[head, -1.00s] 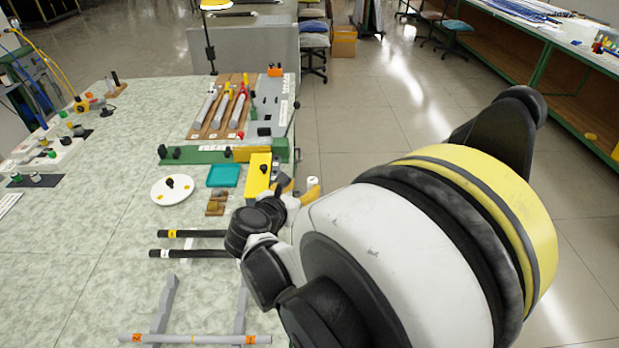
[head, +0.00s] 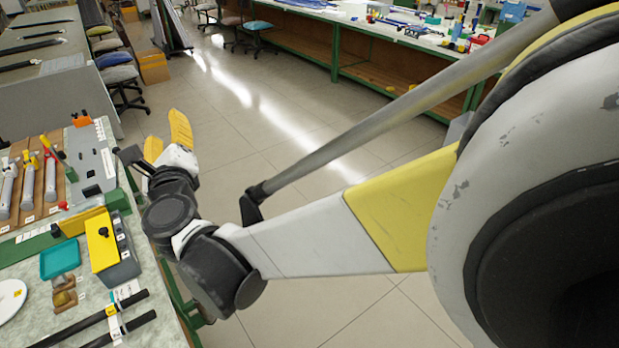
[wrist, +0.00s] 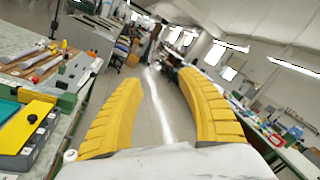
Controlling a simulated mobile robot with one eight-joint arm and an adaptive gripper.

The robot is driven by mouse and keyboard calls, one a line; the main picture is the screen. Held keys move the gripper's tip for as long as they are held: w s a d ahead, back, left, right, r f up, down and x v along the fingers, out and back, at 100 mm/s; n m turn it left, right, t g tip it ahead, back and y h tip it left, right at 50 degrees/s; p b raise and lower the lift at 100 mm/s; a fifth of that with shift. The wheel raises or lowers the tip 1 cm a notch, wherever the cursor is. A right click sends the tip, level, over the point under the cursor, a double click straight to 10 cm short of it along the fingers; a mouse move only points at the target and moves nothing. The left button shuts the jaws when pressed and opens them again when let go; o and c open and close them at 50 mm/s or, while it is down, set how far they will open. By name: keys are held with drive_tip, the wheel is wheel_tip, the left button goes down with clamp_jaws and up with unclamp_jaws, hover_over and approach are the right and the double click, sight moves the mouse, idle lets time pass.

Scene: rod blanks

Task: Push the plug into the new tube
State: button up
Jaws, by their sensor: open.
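My gripper (head: 168,140) is past the right edge of the workbench, over the floor. Its yellow fingers are spread open with nothing between them, as the wrist view (wrist: 160,110) also shows. Two black tubes (head: 95,322) with labelled bands lie at the lower left of the head view, partly cut off by the frame. A yellow-topped grey box (head: 107,243) with a black knob stands on the bench left of my gripper; it also shows in the wrist view (wrist: 22,130). I cannot pick out the plug for certain.
A teal tray (head: 60,259), brown blocks (head: 64,298) and a white disc (head: 10,297) sit on the bench. Tools with red and yellow handles lie on a wooden board (head: 40,185). Open floor (head: 290,160) is to the right; a green-framed bench (head: 345,60) stands beyond.

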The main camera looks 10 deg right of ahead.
drive_tip(key=d+r+n+g+y, duration=0.1)
drive_tip(key=d+r+n+y, duration=0.2)
drive_tip(key=d+r+n, duration=0.35)
drive_tip(key=s+d+f+n+g, duration=0.3)
drive_tip(key=s+d+n, duration=0.1)
drive_tip(key=d+n, duration=0.5)
drive_tip(key=s+d+f+n+g+h, duration=0.3)
drive_tip(key=s+d+f, duration=0.5)
drive_tip(key=d, duration=0.4)
drive_tip(key=s+d+f+n+g+h, duration=0.3)
drive_tip(key=s+d+f+n+h, duration=0.2)
drive_tip(key=s+d+f, duration=0.4)
drive_tip(key=d+n, duration=0.1)
drive_tip(key=d, duration=0.2)
drive_tip(key=shift+s+f+g, duration=0.25)
drive_tip(key=shift+s+g, duration=0.05)
drive_tip(key=shift+g, duration=0.1)
